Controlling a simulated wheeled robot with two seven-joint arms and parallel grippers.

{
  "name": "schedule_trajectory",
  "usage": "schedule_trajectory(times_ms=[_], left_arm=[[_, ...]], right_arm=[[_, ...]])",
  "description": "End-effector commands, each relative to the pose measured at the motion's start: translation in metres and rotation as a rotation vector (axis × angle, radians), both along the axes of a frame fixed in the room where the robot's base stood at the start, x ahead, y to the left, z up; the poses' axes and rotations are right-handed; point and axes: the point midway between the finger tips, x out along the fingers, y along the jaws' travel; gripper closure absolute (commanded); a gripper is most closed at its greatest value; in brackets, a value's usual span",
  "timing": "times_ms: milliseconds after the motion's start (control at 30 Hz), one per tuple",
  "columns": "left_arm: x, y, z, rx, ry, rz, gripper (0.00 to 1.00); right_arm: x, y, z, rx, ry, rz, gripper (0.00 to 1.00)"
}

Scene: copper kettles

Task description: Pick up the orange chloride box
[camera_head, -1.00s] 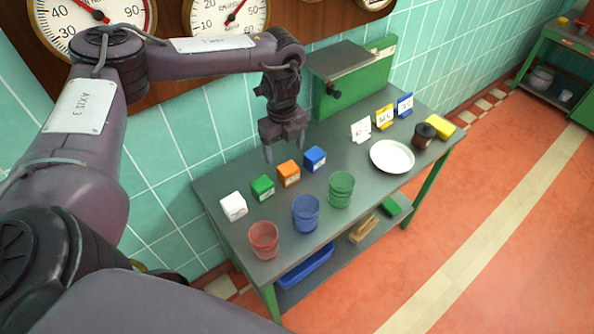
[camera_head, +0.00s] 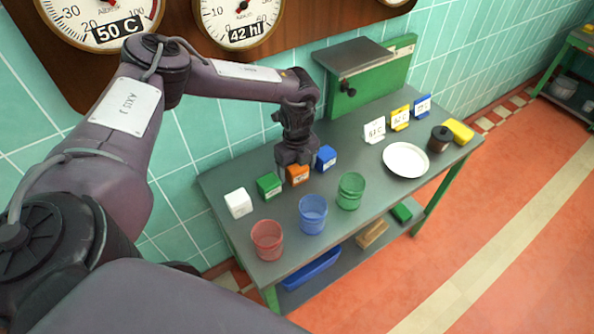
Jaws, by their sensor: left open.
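The orange box (camera_head: 298,175) stands on the grey table between the green box (camera_head: 269,186) and the blue box (camera_head: 326,158). My left gripper (camera_head: 294,165) is lowered right at the orange box and hides its upper part. Its jaws are open; the fingertips are hard to make out, and I cannot tell whether they touch the box. A white box (camera_head: 239,203) stands at the left end of the row. My right gripper is out of view.
Red (camera_head: 267,240), blue (camera_head: 313,214) and green (camera_head: 350,191) cups stand in front of the boxes. A white plate (camera_head: 405,161), a brown pot (camera_head: 439,138) and small number cards (camera_head: 374,130) are to the right. A green machine (camera_head: 372,78) stands behind.

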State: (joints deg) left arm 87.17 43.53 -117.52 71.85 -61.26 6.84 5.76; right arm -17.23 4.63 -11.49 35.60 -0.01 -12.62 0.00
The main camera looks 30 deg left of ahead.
Motion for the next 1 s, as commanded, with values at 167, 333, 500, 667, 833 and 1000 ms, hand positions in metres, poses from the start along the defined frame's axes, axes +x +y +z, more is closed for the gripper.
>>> schedule_trajectory(times_ms=[167,333,500,667,833,1000], left_arm=[[0.0001,0.0,-0.002,0.0,0.0,0.0,0.25],[0.0001,0.0,-0.0018,0.0,0.0,0.0,0.38],[0.0001,0.0,-0.0017,0.0,0.0,0.0,0.6],[0.0005,0.0,-0.0011,0.0,-0.001,0.0,0.79],[0.0005,0.0,-0.001,0.0,-0.001,0.0,0.79],[0.0011,-0.0003,0.004,-0.001,-0.003,0.0,0.79]], right_arm=[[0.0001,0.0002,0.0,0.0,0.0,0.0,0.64],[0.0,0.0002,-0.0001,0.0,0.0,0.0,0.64],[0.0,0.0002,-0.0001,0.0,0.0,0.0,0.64],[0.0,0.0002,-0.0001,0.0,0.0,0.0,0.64],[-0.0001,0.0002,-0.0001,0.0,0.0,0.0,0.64],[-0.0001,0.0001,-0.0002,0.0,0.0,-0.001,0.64]])
